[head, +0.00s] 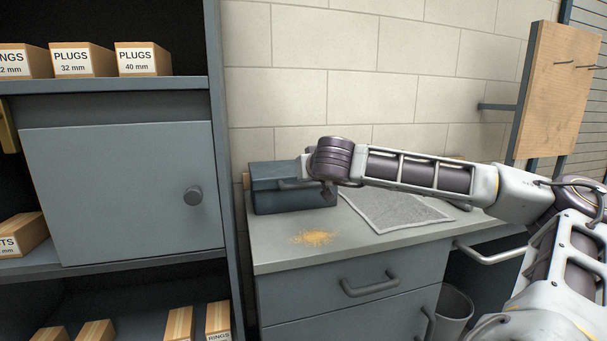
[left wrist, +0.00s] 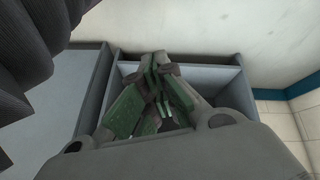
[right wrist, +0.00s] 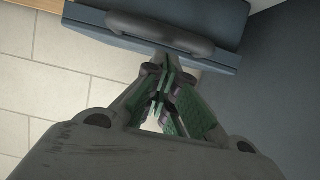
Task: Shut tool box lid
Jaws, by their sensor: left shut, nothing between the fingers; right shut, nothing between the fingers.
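The blue-grey tool box (head: 292,198) stands at the back left of the workbench. Its lid (head: 275,170) looks down on the box in the head view; whether it is fully shut I cannot tell. In the right wrist view the blue lid (right wrist: 220,22) with its grey handle (right wrist: 160,33) fills the top. My right gripper (right wrist: 160,68) is shut and empty, its fingertips close to the lid's edge by the handle; contact is unclear. In the head view the wrist partly hides the box's right end. My left gripper (left wrist: 158,60) is shut and empty, outside the head view.
A grey cloth (head: 392,208) and a patch of yellowish dust (head: 313,238) lie on the workbench (head: 360,248). A shelf cabinet (head: 120,190) with boxes stands close at the left. Below my left gripper is a grey open-topped compartment (left wrist: 215,78).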

